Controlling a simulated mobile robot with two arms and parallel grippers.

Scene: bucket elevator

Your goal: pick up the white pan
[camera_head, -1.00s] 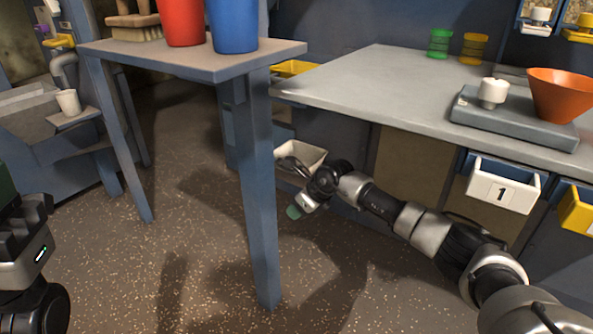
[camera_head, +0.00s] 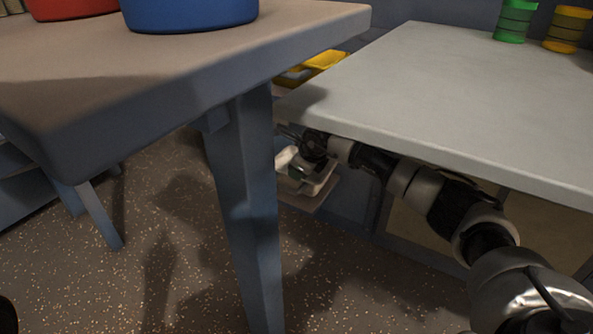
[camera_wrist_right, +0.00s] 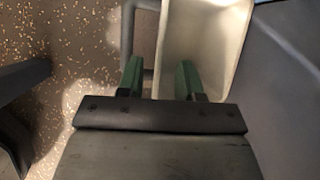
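The white pan (camera_wrist_right: 208,45) fills the upper middle of the right wrist view, an open pale tray with raised walls. In the head view it is small and partly hidden by my right arm, below the grey bench. My right gripper (camera_wrist_right: 160,78) is open, with green fingers apart. Its left finger is outside the pan's left wall and its right finger overlaps the pan's inside, so the wall lies between them in the picture. Contact cannot be told. In the head view the right gripper (camera_head: 298,172) is at the pan. My left gripper is not in view.
A table (camera_head: 180,80) with a blue bucket (camera_head: 190,12) and a red bucket (camera_head: 70,8) stands close on the left. Its leg (camera_head: 250,210) is left of my right gripper. The grey bench top (camera_head: 440,90) is above my right arm. A yellow bin (camera_head: 325,62) is behind.

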